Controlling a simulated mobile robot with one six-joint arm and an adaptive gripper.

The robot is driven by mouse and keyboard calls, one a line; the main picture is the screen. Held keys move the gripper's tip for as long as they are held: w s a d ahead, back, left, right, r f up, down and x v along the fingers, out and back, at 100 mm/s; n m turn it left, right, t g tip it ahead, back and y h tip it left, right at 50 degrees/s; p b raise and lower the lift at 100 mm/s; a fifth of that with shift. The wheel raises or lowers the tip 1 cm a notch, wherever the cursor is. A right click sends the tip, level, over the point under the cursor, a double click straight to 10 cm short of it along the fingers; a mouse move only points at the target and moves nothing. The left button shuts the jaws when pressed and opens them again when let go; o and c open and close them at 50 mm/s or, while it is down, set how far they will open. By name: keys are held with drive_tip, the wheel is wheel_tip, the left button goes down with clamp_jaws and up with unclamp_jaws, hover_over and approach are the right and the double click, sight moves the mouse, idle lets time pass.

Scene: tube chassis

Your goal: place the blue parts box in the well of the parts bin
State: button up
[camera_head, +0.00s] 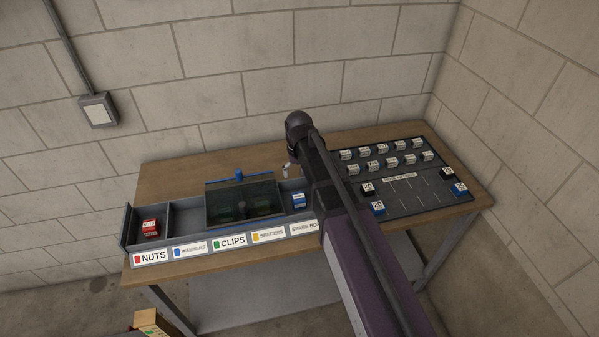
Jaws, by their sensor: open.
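The blue parts box (298,201), with a white label, sits in the right part of the long grey parts bin (124,232), behind the "SPARE BO…" label. A dark see-through cover (240,202) with a blue knob lies over the bin's middle wells; green and yellowish shapes show dimly beneath it. The well behind the blue WASHERS label looks empty. A red box (150,227) sits in the NUTS well at the left. My gripper (287,171) is open, above and behind the blue box, apart from it. My arm hides most of the gripper and the bin's right end.
A dark board (410,205) at the table's right holds rows of white-labelled blocks and several dark or blue blocks marked 20. The wooden table (165,180) is bare behind the bin's left part. Block walls stand behind and right. A cardboard box (150,322) is low in front.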

drive_tip(key=s+d+m, duration=0.1)
drive_tip(key=s+d, duration=0.6)
drive_tip(key=d, duration=0.3)
drive_tip(key=s+d+m, duration=0.2)
drive_tip(key=s+d, duration=0.6)
drive_tip(key=d, duration=0.2)
